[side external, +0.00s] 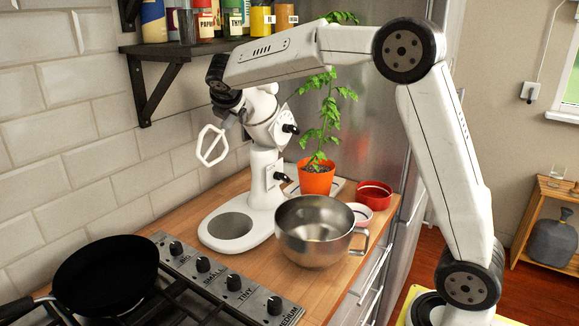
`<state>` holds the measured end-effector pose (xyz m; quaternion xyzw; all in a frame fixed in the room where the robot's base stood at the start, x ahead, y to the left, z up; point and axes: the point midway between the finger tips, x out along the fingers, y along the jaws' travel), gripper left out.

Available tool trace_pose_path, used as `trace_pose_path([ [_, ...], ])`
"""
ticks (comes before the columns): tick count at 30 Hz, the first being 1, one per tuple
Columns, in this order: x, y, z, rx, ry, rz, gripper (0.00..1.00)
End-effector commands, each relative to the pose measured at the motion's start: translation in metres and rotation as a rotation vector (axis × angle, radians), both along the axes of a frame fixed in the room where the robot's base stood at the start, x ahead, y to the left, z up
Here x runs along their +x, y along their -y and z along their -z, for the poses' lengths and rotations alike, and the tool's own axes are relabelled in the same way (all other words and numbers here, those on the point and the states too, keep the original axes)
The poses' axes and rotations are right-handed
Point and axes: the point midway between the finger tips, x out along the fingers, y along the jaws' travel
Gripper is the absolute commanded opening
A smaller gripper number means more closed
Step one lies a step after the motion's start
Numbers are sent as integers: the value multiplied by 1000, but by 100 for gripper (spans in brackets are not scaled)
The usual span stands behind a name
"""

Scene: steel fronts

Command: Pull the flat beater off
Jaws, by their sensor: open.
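The flat beater (204,155) is a white looped paddle. It hangs tilted at the left side of the white stand mixer (265,165), whose head is raised. My gripper (238,117) is at the end of the mixer's head, just above and right of the beater, close to its upper end. The fingers are small and dark here and partly merge with the mixer head behind. My gripper is open. I cannot tell whether the fingers touch the beater or its shaft. The mixer's round base recess (231,226) is empty.
A steel mixing bowl (315,240) stands on the wooden counter right of the mixer base. A potted plant (317,178), a red dish (374,194) and a white dish (359,214) are behind it. A spice shelf (185,46) hangs above. A pan (106,272) sits front left.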

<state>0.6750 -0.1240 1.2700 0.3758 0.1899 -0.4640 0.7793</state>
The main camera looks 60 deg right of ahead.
Motion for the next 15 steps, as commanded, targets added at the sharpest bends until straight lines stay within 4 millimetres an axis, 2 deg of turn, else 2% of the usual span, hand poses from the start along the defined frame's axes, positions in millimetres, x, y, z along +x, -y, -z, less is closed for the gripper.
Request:
trace_pose_path([
  [6, 12, 15, 17, 1, -1, 2, 84],
  [15, 20, 24, 27, 0, 0, 0, 84],
])
